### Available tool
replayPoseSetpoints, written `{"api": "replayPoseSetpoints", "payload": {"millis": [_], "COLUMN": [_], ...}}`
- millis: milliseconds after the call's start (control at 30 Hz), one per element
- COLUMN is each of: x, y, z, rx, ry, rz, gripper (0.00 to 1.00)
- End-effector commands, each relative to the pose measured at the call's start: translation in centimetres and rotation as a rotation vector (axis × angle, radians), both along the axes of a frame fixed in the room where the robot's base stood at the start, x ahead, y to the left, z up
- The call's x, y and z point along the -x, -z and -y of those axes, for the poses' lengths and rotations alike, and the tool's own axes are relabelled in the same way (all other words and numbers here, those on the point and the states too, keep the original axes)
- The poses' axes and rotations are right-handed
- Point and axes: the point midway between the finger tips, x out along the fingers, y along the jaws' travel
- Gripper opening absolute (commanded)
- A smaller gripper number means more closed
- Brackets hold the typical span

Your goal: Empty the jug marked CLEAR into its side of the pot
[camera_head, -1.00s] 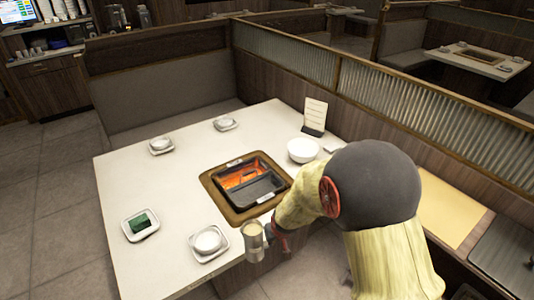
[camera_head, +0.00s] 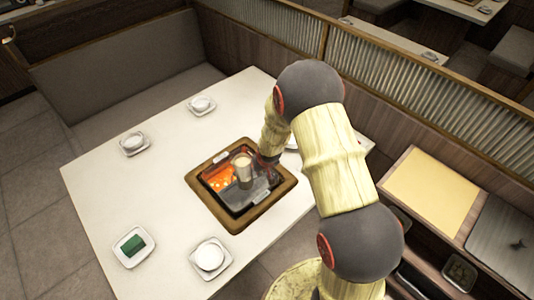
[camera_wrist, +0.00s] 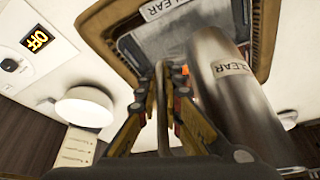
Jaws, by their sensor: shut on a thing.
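A metal jug (camera_head: 243,172) with pale contents at its top hangs over the pot. Its label reads CLEAR in the wrist view (camera_wrist: 232,69). My gripper (camera_wrist: 165,95) is shut on the jug's handle. In the head view my gripper (camera_head: 267,160) is just right of the jug. The two-part pot (camera_head: 238,210) sits in a wood-framed recess in the table. Its far-left side holds orange-red liquid (camera_head: 217,178); its near-right side looks grey. A rim tag in the wrist view also reads CLEAR (camera_wrist: 163,8). The jug looks near upright; I see no stream.
White cups on saucers stand at the table's back (camera_head: 201,104), left (camera_head: 134,142) and front (camera_head: 210,256). A green block lies on a small plate (camera_head: 133,246).

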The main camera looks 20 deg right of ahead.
Motion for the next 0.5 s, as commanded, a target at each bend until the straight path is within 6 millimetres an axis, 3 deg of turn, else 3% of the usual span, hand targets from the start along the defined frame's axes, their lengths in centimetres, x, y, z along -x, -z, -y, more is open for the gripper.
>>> {"api": "replayPoseSetpoints", "payload": {"millis": [33,100,500], "x": [-0.4,-0.8,-1.6], "y": [-1.1,-1.3,-1.0], "z": [0.8,1.5,3.4], "rx": [-0.002,-0.003,-0.008], "ry": [0.011,0.021,0.047], "rz": [-0.001,0.0,0.003], "gripper": [0.0,0.0,0.0]}}
